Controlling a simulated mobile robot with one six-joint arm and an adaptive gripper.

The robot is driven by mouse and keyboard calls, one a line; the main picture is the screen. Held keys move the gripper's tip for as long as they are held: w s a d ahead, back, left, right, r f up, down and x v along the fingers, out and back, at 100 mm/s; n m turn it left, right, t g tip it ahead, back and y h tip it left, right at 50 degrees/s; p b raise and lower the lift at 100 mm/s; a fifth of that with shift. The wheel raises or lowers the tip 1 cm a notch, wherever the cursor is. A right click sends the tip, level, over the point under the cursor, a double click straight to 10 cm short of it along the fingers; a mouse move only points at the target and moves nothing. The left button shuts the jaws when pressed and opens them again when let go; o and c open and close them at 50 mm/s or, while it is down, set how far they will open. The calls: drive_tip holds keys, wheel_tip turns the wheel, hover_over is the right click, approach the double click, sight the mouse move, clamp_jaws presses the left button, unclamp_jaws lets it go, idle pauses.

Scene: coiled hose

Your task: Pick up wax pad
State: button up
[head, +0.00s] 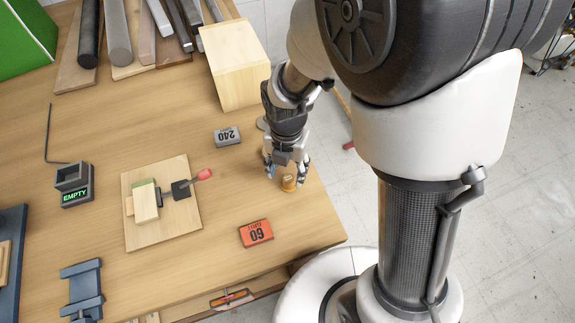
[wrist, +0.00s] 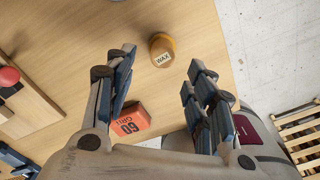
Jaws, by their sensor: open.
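The wax pad is a small amber-yellow round piece with a white "WAX" label (wrist: 162,47). It stands on the wooden table near its right edge, and in the head view it shows just by my fingers (head: 289,184). My gripper (head: 287,171) points down at it, with the fingers spread and empty. In the wrist view my gripper (wrist: 158,68) frames the pad slightly beyond the fingertips, between the two finger lines. I cannot tell whether a finger touches it.
An orange "60" grit block (head: 256,233) lies in front of the pad, and a grey "240" block (head: 227,136) behind left. A wooden box (head: 238,75) stands further back. A board with a clamp (head: 161,203) lies left. The table edge is close on the right.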

sight(288, 178)
drive_tip(key=shift+w+d+f+b, duration=0.1)
drive_tip(key=shift+f+b, duration=0.45)
drive_tip(key=shift+f, duration=1)
drive_tip(key=shift+w+d+f+b, duration=0.1)
drive_tip(key=shift+f+b, duration=0.4)
drive_tip(key=shift+f, duration=1)
drive_tip(key=shift+r, duration=0.1)
drive_tip(key=shift+c, duration=0.2)
drive_tip(key=c, duration=1.1)
